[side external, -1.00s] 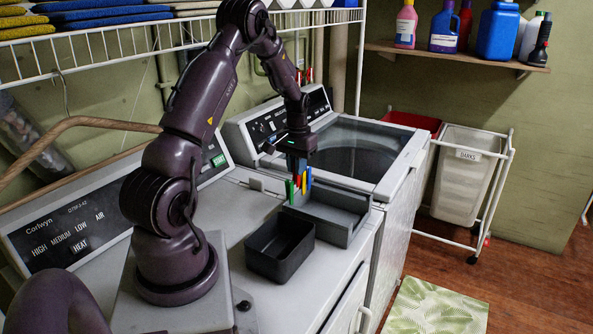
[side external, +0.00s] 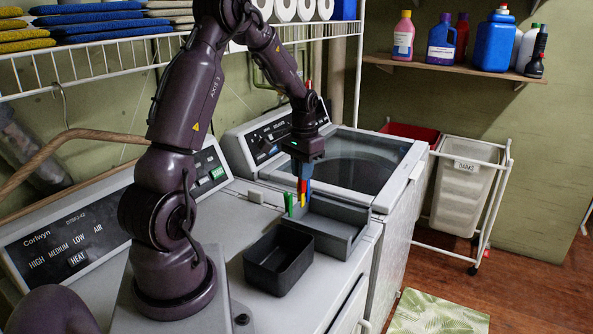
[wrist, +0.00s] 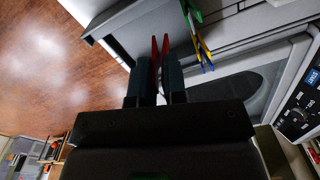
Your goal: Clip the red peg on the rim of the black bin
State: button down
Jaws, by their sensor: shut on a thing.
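The red peg (wrist: 160,52) is pinched between the two dark fingers of my gripper (wrist: 160,75) in the wrist view. In the side view my gripper (side external: 303,172) points down over the grey tray, and a little red (side external: 302,186) shows at its fingertips. I cannot tell whether the red peg touches the tray. The black bin (side external: 268,279) stands open and looks empty on the white machine top, in front and to the left of the gripper. Its rim carries no peg.
A green peg (side external: 289,204) and a yellow and blue peg (wrist: 202,48) are close beside the gripper. The grey tray (side external: 330,243) lies just behind the bin. A washer with a glass lid (side external: 370,172) and its control panel (side external: 268,140) are behind.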

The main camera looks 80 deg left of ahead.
jog(key=s+d+f+m, duration=0.1)
jog(key=s+d+m, duration=0.2)
jog(key=d+m, duration=0.5)
jog(key=s+d+m, duration=0.3)
jog(key=d+m, duration=0.6)
jog(key=m, duration=1.5)
jog(key=shift+s+d+f+m, duration=0.25)
jog(key=shift+s+f+m, duration=0.1)
jog(key=shift+s+m, duration=0.05)
jog(key=shift+f, duration=0.2)
jog(key=shift+f, duration=3.25)
